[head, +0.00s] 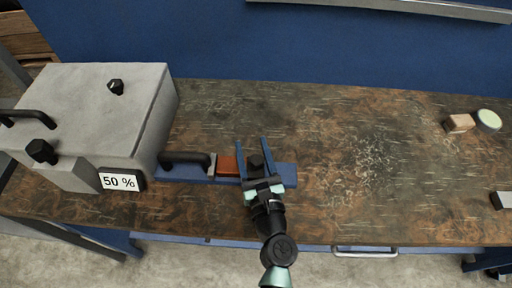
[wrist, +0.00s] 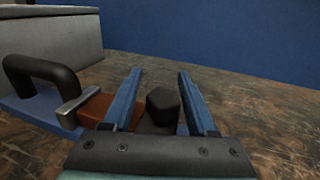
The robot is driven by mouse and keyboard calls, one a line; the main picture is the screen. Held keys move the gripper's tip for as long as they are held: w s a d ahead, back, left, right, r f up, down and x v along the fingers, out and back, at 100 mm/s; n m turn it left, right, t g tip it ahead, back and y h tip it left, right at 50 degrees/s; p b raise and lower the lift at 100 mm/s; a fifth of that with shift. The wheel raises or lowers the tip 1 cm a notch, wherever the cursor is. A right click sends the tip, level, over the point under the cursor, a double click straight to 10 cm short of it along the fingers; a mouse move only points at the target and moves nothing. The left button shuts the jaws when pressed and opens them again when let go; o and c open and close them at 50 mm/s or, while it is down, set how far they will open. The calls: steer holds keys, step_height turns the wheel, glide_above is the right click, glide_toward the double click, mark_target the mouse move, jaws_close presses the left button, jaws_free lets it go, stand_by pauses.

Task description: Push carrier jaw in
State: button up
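A blue rail (head: 288,172) runs right from the grey machine. On it are a black handle (head: 186,159) with a grey metal plate (head: 212,165), a red-brown block (head: 228,166) and a black knob (head: 256,162). Which of these parts is the carrier jaw, I cannot tell for sure. The plate (wrist: 84,102) touches or nearly touches the block (wrist: 95,112) in the wrist view. My gripper (head: 252,140) is open, its two blue fingers on either side of the knob. In the wrist view my gripper (wrist: 160,72) has the knob (wrist: 162,104) between its fingers, close to the right one.
The grey machine (head: 85,110) with knobs and a "50 %" display (head: 119,181) stands at the left of the worn bench (head: 330,160). A small wooden block (head: 459,123) and a round pale-topped item (head: 488,120) lie far right. The bench middle is clear.

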steer(key=shift+o, duration=0.5)
steer(key=shift+d, duration=0.1)
steer(key=shift+s+d, duration=0.1)
steer(key=shift+s, duration=0.05)
steer(key=b+v, duration=0.1)
steer(key=v, duration=1)
steer(key=shift+s+b, duration=0.25)
steer(key=shift+b, duration=0.15)
steer(key=shift+s+d+r, duration=0.1)
steer(key=shift+s, duration=0.45)
